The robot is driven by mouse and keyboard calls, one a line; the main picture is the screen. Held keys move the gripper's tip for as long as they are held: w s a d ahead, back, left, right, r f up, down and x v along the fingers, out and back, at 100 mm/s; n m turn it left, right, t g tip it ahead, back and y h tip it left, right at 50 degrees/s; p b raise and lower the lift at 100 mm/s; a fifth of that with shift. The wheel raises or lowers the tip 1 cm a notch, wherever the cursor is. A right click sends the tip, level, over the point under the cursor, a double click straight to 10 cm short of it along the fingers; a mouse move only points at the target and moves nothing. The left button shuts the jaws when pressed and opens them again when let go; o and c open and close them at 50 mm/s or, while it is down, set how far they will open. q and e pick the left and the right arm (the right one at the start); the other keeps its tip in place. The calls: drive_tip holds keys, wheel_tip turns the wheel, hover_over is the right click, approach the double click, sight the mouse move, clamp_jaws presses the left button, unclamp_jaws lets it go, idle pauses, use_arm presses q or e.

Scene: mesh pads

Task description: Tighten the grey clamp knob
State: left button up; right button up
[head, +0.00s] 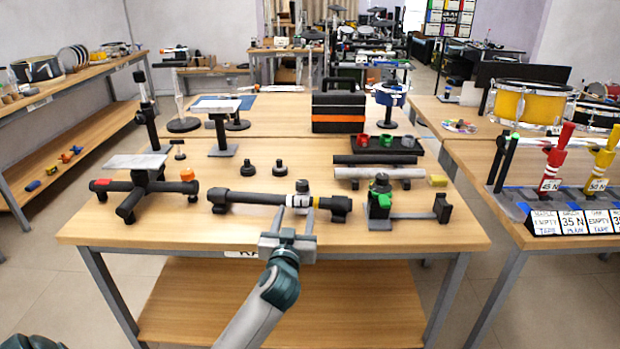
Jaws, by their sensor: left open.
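A black tube (245,197) lies across end supports near the front of the wooden table. The gap between the fingers looks empty. The fingertips overlap the tube's lower edge in the picture, and I cannot tell whether they touch it. My right gripper is not in view.
A green clamp stand (381,205) stands right of the tube. A black cross-shaped stand (138,187) with a red end is at left. The front table strip is mostly clear.

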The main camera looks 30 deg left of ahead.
sight(303, 180)
use_arm(q)
drive_tip(key=shift+w+a+r, duration=0.1)
drive_tip(key=shift+w+r, duration=0.2)
drive_tip(key=shift+r, duration=0.15)
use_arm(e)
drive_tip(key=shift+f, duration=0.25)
use_arm(q)
drive_tip(key=p+x, duration=0.1)
drive_tip(key=x, duration=1.6)
drive_tip(key=shift+r, duration=0.1)
drive_tip(key=shift+w+a, duration=0.1)
drive_tip(key=shift+a, duration=0.05)
drive_tip(key=shift+c, duration=0.9)
drive_tip(key=c, duration=0.9)
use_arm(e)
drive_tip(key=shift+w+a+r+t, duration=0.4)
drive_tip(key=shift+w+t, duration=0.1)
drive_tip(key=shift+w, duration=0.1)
